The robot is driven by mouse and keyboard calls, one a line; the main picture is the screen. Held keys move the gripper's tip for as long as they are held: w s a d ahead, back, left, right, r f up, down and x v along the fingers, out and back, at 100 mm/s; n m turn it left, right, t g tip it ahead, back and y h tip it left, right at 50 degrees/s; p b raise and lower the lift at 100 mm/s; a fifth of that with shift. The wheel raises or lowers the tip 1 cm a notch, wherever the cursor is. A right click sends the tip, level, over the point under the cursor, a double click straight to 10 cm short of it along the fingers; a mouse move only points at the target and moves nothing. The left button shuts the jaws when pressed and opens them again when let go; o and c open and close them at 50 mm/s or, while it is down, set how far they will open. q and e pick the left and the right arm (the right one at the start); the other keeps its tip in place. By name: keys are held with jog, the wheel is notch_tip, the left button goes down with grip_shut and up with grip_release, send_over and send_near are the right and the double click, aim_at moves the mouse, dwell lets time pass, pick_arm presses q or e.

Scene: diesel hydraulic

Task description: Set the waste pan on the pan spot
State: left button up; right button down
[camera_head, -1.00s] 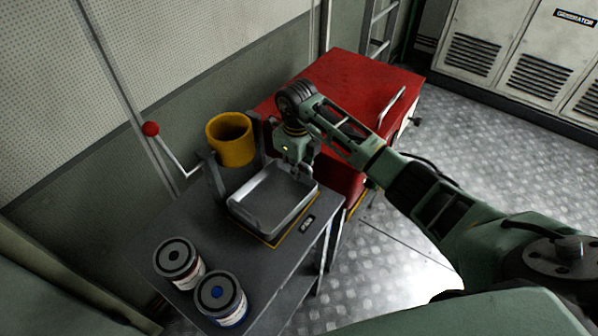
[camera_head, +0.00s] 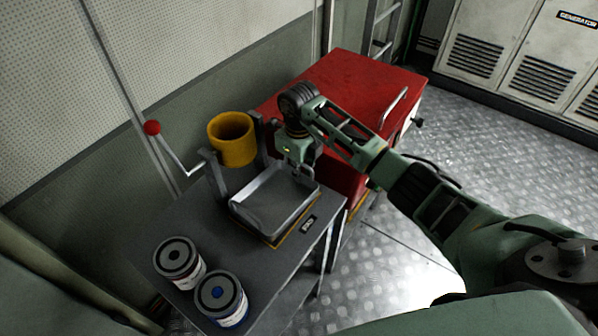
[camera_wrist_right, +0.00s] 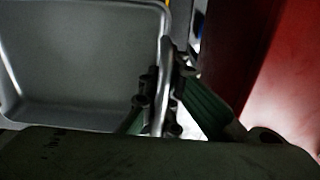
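The waste pan (camera_head: 270,205), a shallow grey metal tray, is on the grey bench over a yellow-edged pan spot (camera_head: 285,240). The pan covers most of the spot; I cannot tell whether it rests fully on it. My right gripper (camera_head: 306,170) is at the pan's far right rim, pointing down. In the right wrist view, its fingers (camera_wrist_right: 160,100) sit on both sides of the pan's rim and look shut on it. The pan's inside (camera_wrist_right: 80,60) is empty there. My left gripper is not in view.
Two cans (camera_head: 179,262) (camera_head: 221,298) stand at the bench's near end. A yellow cup-shaped container (camera_head: 232,138) is behind the pan, near a red-knobbed lever (camera_head: 152,128). A red cabinet (camera_head: 350,95) stands beside the bench, close to my right gripper.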

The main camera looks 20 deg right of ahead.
jog(key=shift+f, duration=0.3)
dwell(0.4)
jog(key=c, duration=2)
grip_release()
jog(key=shift+c, duration=0.2)
jog(key=shift+r, duration=0.15)
jog(key=shift+r+p, duration=1.9)
jog(key=shift+r, duration=1)
jog(key=shift+o, duration=0.5)
jog(key=o, duration=0.5)
jog(key=shift+c, duration=0.2)
